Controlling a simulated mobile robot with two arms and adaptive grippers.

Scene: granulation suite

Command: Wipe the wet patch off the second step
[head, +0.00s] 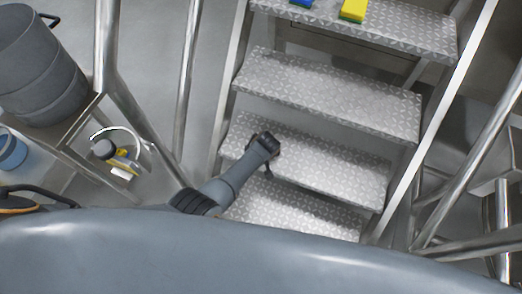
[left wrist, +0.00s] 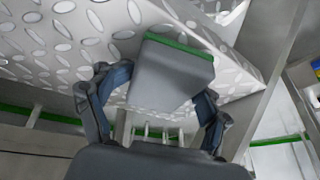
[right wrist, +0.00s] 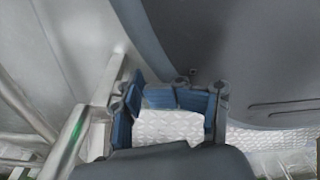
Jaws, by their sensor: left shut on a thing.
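The metal stair has several diamond-plate steps. The second step from the bottom (head: 335,174) is partly covered by my left gripper (head: 264,150), which is over its left part. In the left wrist view, the left gripper (left wrist: 155,105) is shut on a grey block with a green face (left wrist: 172,75). The green face is turned toward the diamond plate (left wrist: 60,40); I cannot tell whether it touches. I cannot make out a clear wet patch on the second step. My right gripper (right wrist: 172,108) shows only in the right wrist view, open and empty, with diamond plate visible beyond its fingers.
A yellow-and-green sponge (head: 353,10) and a blue item (head: 301,2) lie on the top visible step (head: 400,27). Metal rails flank the stair (head: 455,95). A grey drum (head: 40,70) and a blue container (head: 12,150) stand at left.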

